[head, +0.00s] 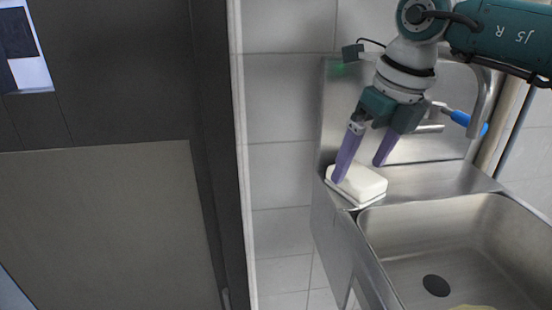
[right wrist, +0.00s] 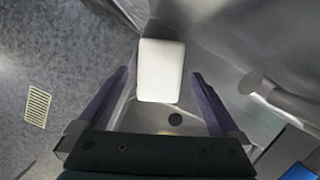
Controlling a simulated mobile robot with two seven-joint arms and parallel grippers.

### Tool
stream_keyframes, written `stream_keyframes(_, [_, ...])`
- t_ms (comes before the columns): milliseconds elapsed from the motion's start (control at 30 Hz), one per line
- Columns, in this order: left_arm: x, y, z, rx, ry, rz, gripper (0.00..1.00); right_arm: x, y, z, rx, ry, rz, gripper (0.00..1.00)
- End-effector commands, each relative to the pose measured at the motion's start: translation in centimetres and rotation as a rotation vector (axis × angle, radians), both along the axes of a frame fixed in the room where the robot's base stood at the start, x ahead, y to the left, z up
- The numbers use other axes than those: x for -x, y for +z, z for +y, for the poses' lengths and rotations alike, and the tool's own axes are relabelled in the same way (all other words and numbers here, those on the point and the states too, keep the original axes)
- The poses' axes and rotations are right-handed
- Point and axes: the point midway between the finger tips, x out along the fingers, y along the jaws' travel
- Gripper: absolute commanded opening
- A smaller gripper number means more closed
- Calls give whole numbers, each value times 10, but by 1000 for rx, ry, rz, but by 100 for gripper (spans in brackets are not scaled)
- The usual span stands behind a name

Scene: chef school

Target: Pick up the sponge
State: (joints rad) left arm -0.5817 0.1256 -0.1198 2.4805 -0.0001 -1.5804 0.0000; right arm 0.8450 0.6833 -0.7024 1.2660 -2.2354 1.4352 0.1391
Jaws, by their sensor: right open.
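The sponge (head: 362,184) is a white rounded block on the left corner ledge of the metal sink (head: 440,199). My right gripper (head: 359,173) is above the sponge with its purple fingers pointing down. The left finger overlaps the sponge in the head view; whether it touches cannot be told. In the right wrist view the sponge (right wrist: 160,71) lies ahead of and between the two spread fingers (right wrist: 162,80). The gripper is open and empty. My left gripper is out of view.
The sink basin with a dark drain (head: 436,285) is at the right. A faucet (head: 484,95) and a blue-handled item (head: 468,121) are behind the gripper. A tiled wall (head: 290,110) and a dark door (head: 100,200) stand to the left. A yellowish thing shows at the bottom edge.

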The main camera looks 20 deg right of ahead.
Motion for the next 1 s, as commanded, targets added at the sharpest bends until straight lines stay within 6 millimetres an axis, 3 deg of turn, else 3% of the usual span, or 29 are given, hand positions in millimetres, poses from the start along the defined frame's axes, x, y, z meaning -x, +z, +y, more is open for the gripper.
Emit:
stream_keyframes(133, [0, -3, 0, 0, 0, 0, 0, -3, -14, 1, -1, 0, 1, 100])
stream_keyframes(1000, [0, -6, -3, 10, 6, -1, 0, -3, -19, 1, -1, 0, 0, 100])
